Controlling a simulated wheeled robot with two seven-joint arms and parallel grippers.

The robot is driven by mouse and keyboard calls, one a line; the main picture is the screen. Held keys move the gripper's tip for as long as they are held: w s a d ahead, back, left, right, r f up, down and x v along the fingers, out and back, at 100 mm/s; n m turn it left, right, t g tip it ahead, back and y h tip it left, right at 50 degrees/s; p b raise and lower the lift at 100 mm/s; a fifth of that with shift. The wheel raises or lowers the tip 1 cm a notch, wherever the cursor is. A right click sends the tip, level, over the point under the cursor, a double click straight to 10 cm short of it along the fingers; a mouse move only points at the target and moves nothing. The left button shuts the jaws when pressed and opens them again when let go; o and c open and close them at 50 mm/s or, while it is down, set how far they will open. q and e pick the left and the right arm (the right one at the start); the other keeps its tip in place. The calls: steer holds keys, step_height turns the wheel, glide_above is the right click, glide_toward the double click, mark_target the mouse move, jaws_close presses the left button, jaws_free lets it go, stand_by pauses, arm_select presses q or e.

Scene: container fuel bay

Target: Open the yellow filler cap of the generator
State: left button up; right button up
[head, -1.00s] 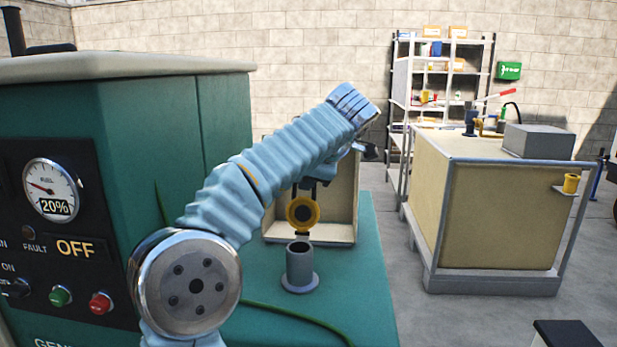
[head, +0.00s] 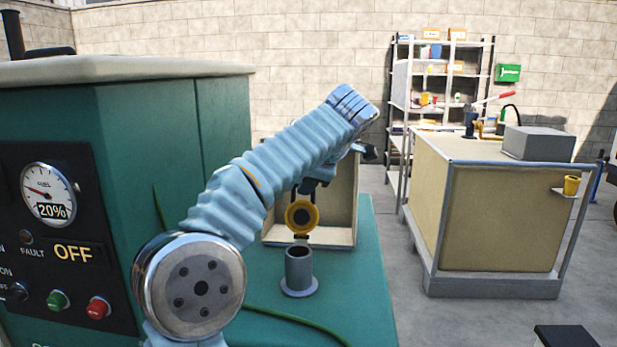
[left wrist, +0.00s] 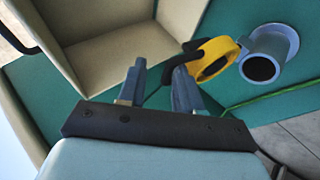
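The yellow filler cap (head: 301,216) stands tipped up on edge behind the grey filler neck (head: 299,272), and the neck's round mouth is uncovered. In the left wrist view the cap (left wrist: 214,60) with its black tab is beside the neck (left wrist: 272,52). My left gripper (head: 314,186) is just above and behind the cap in the head view. In the left wrist view its two fingers (left wrist: 157,80) are apart with nothing between them. The right finger is close to the black tab; I cannot tell if they touch. My right gripper is not in view.
The green generator (head: 130,110) with its fuel gauge (head: 48,193) and OFF display stands at left. An open beige box (head: 341,205) is behind the cap. A green cable (head: 290,322) crosses the green deck. A beige crate (head: 495,210) stands apart at right.

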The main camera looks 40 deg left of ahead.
arm_select(q)
steer(key=shift+s+a+f, duration=0.1)
steer(key=shift+a, duration=0.15)
steer(key=v, duration=1.4)
steer(key=shift+d, duration=0.2)
